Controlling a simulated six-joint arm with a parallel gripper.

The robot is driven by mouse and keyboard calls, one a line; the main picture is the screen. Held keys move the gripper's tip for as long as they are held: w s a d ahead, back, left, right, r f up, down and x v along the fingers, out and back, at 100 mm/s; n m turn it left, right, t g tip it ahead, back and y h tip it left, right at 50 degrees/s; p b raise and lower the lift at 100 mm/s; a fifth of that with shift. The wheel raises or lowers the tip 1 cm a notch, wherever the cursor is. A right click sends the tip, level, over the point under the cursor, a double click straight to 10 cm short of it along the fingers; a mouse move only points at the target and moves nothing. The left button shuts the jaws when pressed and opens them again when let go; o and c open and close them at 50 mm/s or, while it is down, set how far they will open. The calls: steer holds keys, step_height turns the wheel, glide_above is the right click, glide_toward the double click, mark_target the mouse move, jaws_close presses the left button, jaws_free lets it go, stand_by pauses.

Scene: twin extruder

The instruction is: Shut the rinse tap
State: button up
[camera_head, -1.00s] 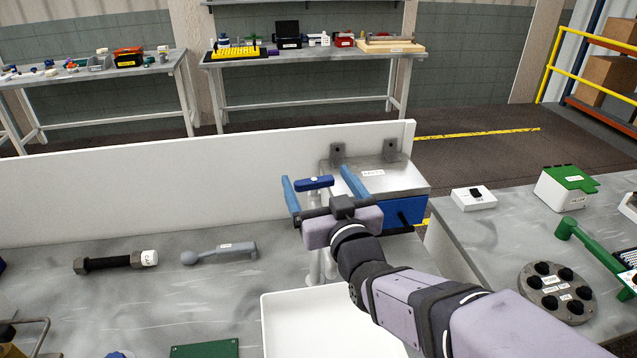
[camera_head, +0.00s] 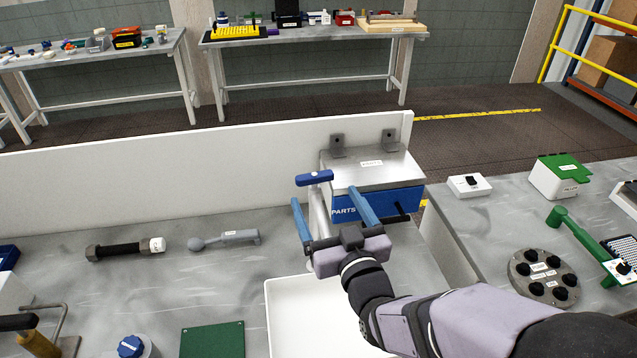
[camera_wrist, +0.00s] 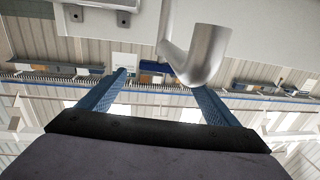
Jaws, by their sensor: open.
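The rinse tap has a blue bar handle (camera_head: 314,178) on top, lying roughly left to right in the head view. Its pale metal pipe (camera_head: 320,207) stands below, behind the white tray. My gripper (camera_head: 325,195) is open, with one blue finger to each side of the pipe in the head view. The handle shows just above the fingertips. I cannot tell whether anything touches. In the wrist view the tap's curved metal spout (camera_wrist: 203,62) hangs above and between my fingers (camera_wrist: 160,80). My wrist hides the tap's lower part.
A white tray (camera_head: 285,310) lies below my arm. A grey box with a blue PARTS front (camera_head: 372,203) stands close behind my right finger. A white wall panel (camera_head: 150,160) runs behind the bench. A grey tool (camera_head: 226,240) and black bolt (camera_head: 125,249) lie left.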

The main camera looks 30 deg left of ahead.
mark_target(316, 181)
steer(key=shift+p+x, duration=1.25)
steer(key=shift+x, duration=1.85)
steer(key=c, duration=1.1)
